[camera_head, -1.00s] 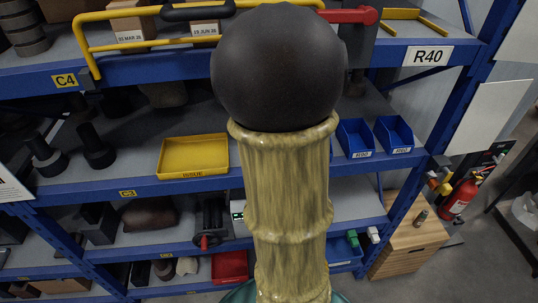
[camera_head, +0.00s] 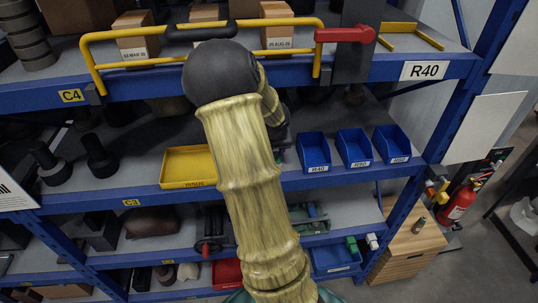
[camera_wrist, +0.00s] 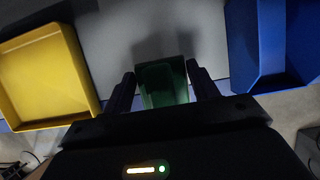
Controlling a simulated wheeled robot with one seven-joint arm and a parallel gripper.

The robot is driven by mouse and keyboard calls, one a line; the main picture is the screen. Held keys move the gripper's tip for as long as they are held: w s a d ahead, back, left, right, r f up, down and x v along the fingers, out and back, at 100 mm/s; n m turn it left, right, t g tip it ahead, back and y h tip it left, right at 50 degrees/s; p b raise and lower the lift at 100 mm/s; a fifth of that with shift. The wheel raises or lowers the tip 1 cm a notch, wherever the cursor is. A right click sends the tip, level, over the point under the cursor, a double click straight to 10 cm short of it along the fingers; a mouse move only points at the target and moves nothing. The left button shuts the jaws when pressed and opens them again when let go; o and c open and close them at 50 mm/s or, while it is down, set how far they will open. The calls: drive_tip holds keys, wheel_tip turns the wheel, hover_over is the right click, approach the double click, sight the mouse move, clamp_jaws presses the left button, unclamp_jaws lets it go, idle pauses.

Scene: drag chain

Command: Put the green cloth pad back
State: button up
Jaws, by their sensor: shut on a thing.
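The green cloth pad (camera_wrist: 163,84) is between the two fingers of my gripper (camera_wrist: 162,82) in the wrist view. It looks dark green and lies partly in shadow. My gripper is shut on it, over the grey middle shelf between the yellow tray and the blue bins. I cannot tell whether the pad touches the shelf. In the head view, my arm hides most of the gripper and pad.
A yellow tray (camera_head: 188,184) is left of the gripper; it also shows in the wrist view (camera_wrist: 50,75). Blue bins (camera_head: 313,153) stand to the right, one large in the wrist view (camera_wrist: 250,45). A yellow rail (camera_head: 90,65) runs along the shelf above.

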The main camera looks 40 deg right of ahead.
drive_tip(key=shift+w+d+r, duration=0.1)
drive_tip(key=shift+w+d, duration=0.1)
drive_tip(key=shift+w, duration=0.1)
wheel_tip(320, 180, down, 4)
drive_tip(key=shift+r, duration=0.1)
drive_tip(key=o, duration=0.9)
drive_tip(key=shift+w, duration=0.1)
drive_tip(key=shift+r, duration=0.1)
